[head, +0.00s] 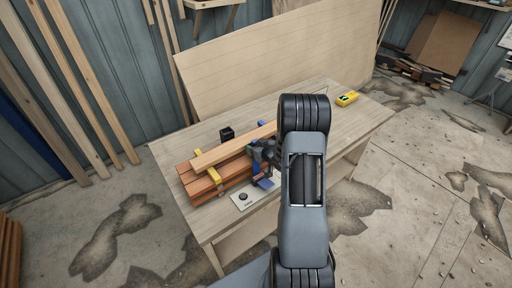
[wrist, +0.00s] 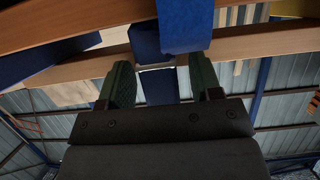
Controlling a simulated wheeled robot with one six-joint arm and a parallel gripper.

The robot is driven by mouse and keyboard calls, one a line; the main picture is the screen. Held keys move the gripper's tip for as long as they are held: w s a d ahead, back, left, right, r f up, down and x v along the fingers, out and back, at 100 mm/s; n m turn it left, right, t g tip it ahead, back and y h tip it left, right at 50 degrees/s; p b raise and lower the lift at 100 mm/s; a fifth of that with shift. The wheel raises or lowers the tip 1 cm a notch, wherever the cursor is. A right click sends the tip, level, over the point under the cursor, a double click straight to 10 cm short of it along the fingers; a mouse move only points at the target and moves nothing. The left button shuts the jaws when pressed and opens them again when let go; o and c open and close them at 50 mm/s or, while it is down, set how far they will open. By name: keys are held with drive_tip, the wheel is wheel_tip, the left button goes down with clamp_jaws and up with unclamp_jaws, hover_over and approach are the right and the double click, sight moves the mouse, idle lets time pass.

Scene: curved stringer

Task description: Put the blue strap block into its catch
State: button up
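In the head view my gripper (head: 262,160) is at the right end of a stack of reddish-brown boards, partly hidden by my arm. In the wrist view its two green fingers (wrist: 160,80) stand apart, with a gap between them. A dark blue block (wrist: 145,42) is just beyond the fingertips, beside a brighter blue strap (wrist: 187,25) that hangs over a wooden strip. I see no clear contact between block and fingers. Blue parts (head: 265,183) also show beside the gripper in the head view. I cannot make out the catch.
The workbench (head: 345,125) carries a pale wooden strip (head: 235,145) on the boards (head: 200,182), a yellow strap (head: 208,168), a small black box (head: 227,134), a light plate with a dark knob (head: 243,197) and a yellow tool (head: 347,98). The bench's right side is mostly clear.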

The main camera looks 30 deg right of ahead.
drive_tip(key=shift+r, duration=0.1)
